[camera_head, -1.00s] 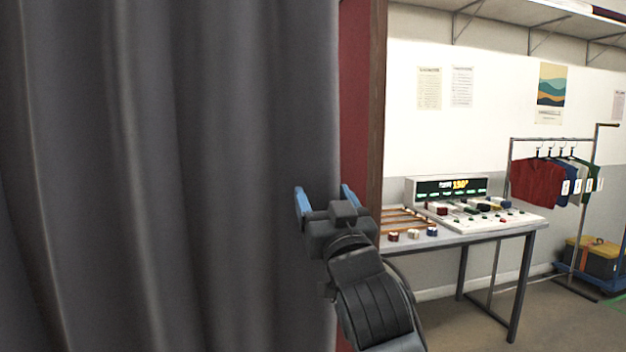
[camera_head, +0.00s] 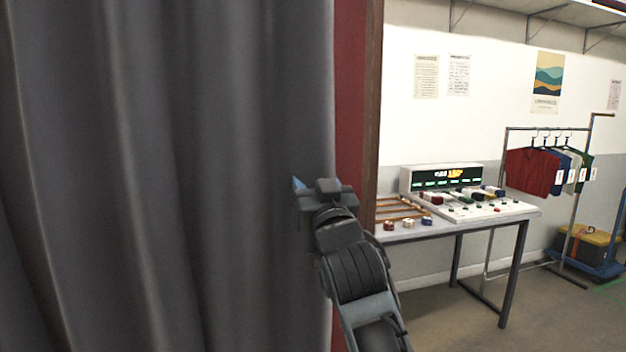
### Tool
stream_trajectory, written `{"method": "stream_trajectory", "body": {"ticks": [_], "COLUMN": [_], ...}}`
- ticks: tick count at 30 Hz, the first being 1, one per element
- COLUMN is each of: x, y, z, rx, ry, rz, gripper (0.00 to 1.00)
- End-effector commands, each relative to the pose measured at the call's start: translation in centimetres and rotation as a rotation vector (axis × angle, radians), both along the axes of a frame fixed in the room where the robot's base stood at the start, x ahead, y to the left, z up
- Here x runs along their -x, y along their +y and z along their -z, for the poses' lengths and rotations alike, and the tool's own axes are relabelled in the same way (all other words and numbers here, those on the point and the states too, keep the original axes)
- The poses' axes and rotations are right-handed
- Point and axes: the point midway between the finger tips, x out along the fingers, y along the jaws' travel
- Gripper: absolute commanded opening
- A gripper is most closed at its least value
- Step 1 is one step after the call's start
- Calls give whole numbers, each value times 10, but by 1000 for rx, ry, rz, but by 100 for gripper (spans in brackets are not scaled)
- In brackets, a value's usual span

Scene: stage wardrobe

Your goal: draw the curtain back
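The dark grey curtain (camera_head: 150,170) hangs in vertical folds and fills the left half of the view. Its right edge runs straight down beside a red panel and a dark wooden post. My gripper (camera_head: 300,184) is in front of the curtain, close to that right edge, at about mid-height of the picture. One blue finger shows at its left side. The other finger is hidden by the gripper body, so I cannot tell the gap between them or whether cloth is between them. The curtain's top and bottom are out of view.
Right of the wooden post (camera_head: 373,90), a grey table (camera_head: 490,222) holds a control console (camera_head: 440,178), a wooden rack and small blocks. A garment rail (camera_head: 550,130) with shirts stands farther right, near a blue trolley (camera_head: 600,270) carrying a yellow-lidded box. Bare floor lies at the lower right.

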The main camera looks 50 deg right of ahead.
Motion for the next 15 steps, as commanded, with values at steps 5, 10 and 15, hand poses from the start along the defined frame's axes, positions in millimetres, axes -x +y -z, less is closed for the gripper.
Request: {"method": "stream_trajectory", "body": {"ticks": [5, 10, 15], "x": [0, 0, 0], "y": [0, 0, 0], "z": [0, 0, 0], "rx": [0, 0, 0], "ry": [0, 0, 0], "rz": [0, 0, 0], "gripper": [25, 9, 0]}}
